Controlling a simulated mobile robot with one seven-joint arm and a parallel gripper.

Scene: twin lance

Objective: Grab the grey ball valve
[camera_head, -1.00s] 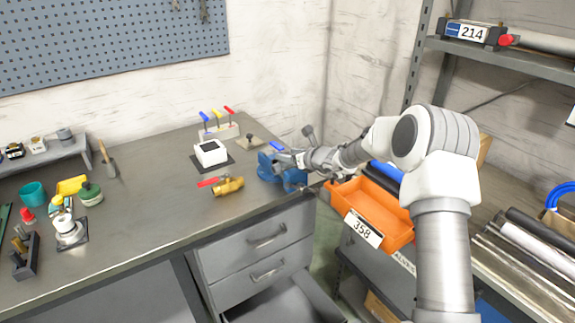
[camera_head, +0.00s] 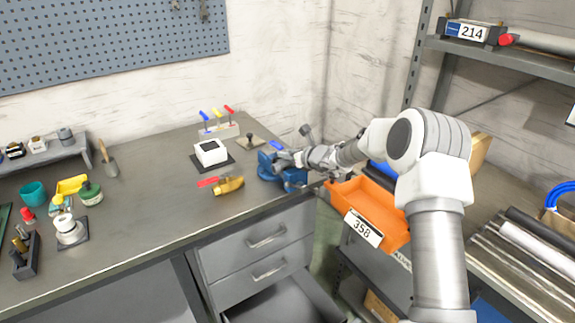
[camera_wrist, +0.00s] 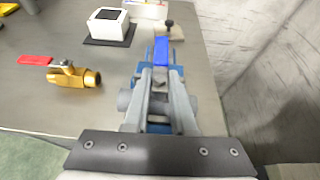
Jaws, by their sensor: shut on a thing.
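The grey ball valve (camera_wrist: 125,101) with a blue lever handle (camera_wrist: 161,50) is between the fingers of my gripper (camera_wrist: 160,84) in the wrist view. Its grey ends stick out on both sides of the fingers. My gripper is shut on it, at the blue vise (camera_head: 268,168) on the bench corner. In the head view the blue handle (camera_head: 276,145) shows above the vise, while the valve body is mostly hidden by my gripper (camera_head: 288,160). I cannot tell whether the valve still touches the vise jaws.
A brass valve with a red handle (camera_head: 230,186) lies on the bench (camera_head: 150,215) left of the vise. A white box (camera_head: 210,152) stands behind it. An orange bin marked 358 (camera_head: 400,238) is right of the bench. The front middle of the bench is clear.

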